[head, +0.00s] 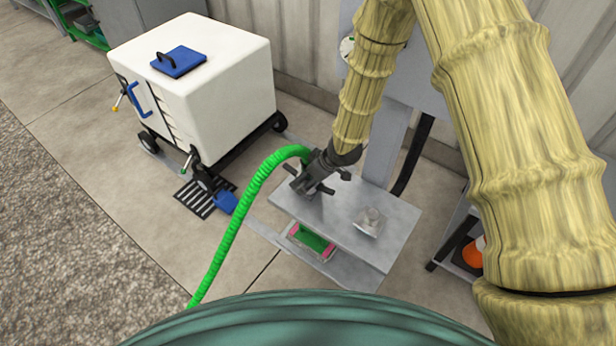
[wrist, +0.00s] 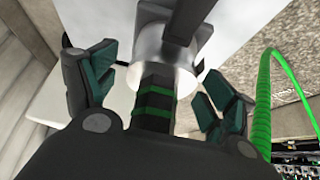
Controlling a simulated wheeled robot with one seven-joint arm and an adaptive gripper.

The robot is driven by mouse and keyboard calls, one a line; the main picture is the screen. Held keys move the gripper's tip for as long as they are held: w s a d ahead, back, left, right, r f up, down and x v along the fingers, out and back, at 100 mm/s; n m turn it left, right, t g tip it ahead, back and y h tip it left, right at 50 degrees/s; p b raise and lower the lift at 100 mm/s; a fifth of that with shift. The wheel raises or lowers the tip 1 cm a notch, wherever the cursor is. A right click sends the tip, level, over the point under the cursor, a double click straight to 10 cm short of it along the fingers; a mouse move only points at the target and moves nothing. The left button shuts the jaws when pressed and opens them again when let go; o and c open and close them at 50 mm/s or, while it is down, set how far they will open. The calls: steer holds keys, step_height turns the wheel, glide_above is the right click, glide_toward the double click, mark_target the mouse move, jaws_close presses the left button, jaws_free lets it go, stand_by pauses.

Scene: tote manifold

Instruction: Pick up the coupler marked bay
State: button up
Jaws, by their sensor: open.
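My gripper (head: 318,176) is above the left part of a grey metal stand in the head view. In the wrist view my gripper (wrist: 160,70) is open, its dark green pads apart. Between and beyond the fingers is a dark grip with green bands (wrist: 156,105), joined to a silver collar (wrist: 165,60); this looks like a coupler. I see no finger contact with it. A green hose (head: 240,205) arches up and ends at the gripper in the head view; the hose (wrist: 262,110) shows at right in the wrist view. No "bay" marking is readable.
The grey stand (head: 400,245) carries a silver fitting (head: 369,222) on its right part. A green and pink tray (head: 312,240) sits under the top. A white wheeled cart (head: 225,90) stands at left, and an orange cone (head: 474,252) at right.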

steer(key=c, duration=1.4)
steer(key=shift+c, duration=0.2)
step_height(320, 180, up, 10)
